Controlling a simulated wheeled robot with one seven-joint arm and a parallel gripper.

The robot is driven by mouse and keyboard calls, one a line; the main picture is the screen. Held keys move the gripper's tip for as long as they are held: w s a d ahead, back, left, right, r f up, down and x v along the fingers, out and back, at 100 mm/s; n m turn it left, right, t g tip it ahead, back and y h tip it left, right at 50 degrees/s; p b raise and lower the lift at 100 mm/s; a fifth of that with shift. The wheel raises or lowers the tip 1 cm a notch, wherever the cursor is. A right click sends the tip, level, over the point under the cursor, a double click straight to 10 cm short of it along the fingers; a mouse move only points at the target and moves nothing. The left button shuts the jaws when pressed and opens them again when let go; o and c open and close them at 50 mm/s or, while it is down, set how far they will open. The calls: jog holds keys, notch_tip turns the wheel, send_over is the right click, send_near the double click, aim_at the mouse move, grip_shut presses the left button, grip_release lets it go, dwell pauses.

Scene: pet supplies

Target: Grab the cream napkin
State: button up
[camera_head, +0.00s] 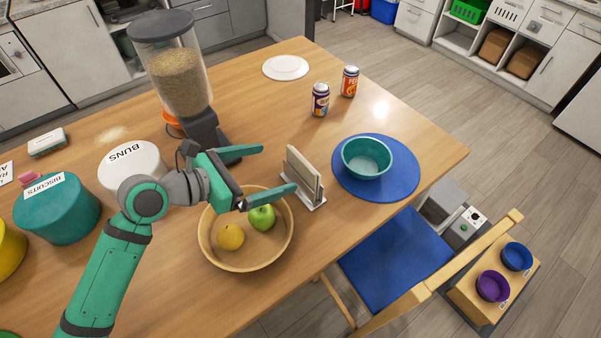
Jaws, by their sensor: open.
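Cream napkins (304,173) stand upright in a pale napkin holder (318,206) on the wooden table. I cannot tell how many napkins it holds. My gripper (277,168) is open and empty, with its fingers spread and pointing right towards the holder. In the picture, the lower fingertip is very close to the napkins' lower left edge; I cannot tell whether it touches.
A wooden bowl (283,246) with a green apple (262,217) and a yellow fruit (230,237) lies just below my gripper. A teal bowl (367,158) sits on a blue mat (408,178) to the right. A food dispenser (178,80) stands behind. Two cans (320,100) stand farther back.

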aim_at(299, 161)
jog(key=x, duration=0.8)
jog(key=shift+w+a+f, duration=0.1)
jog(key=shift+a, duration=0.05)
jog(key=c, duration=1)
